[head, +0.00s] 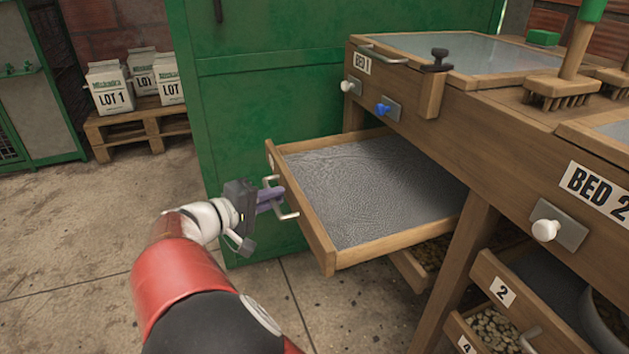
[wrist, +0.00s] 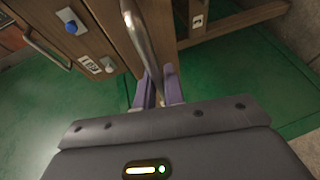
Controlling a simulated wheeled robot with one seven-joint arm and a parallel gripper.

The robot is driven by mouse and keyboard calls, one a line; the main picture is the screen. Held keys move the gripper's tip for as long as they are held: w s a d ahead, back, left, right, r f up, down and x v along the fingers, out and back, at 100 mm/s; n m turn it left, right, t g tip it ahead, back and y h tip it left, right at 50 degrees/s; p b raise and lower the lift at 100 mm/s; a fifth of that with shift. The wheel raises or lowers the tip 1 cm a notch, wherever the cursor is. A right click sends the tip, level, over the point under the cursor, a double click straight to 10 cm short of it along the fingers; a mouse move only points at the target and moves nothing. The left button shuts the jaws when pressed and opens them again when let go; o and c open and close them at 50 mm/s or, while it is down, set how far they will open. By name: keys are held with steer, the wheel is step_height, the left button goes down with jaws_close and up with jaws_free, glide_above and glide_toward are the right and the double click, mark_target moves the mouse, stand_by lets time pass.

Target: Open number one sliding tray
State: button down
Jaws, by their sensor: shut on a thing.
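The number one sliding tray (head: 318,236) is a wooden frame with a grey mesh bottom, under the BED 1 label (head: 362,64). It stands well out from the bench, and its mesh looks empty. My gripper (head: 272,200) is at the tray's front, with its purple fingers shut on the metal bar handle (head: 287,214). In the wrist view the fingers (wrist: 160,88) close around the handle bar (wrist: 141,38), beside the wooden front. A small number plate (wrist: 197,20) shows there. The part of the handle between the fingers is hidden.
A green cabinet (head: 245,120) stands close behind the tray. Other drawers, including tray 2 (head: 497,275), sit lower right. BED 2 (head: 596,185) is at the right. White LOT sacks (head: 112,90) stand on a pallet at back left. The floor at left is clear.

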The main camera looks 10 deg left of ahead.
steer(key=s+a+p, duration=0.2)
steer(key=s+a, duration=0.4)
steer(key=a, duration=0.3)
steer(key=shift+s, duration=0.1)
steer(key=c, duration=1.8)
jaws_free()
steer(key=shift+v, duration=3.9)
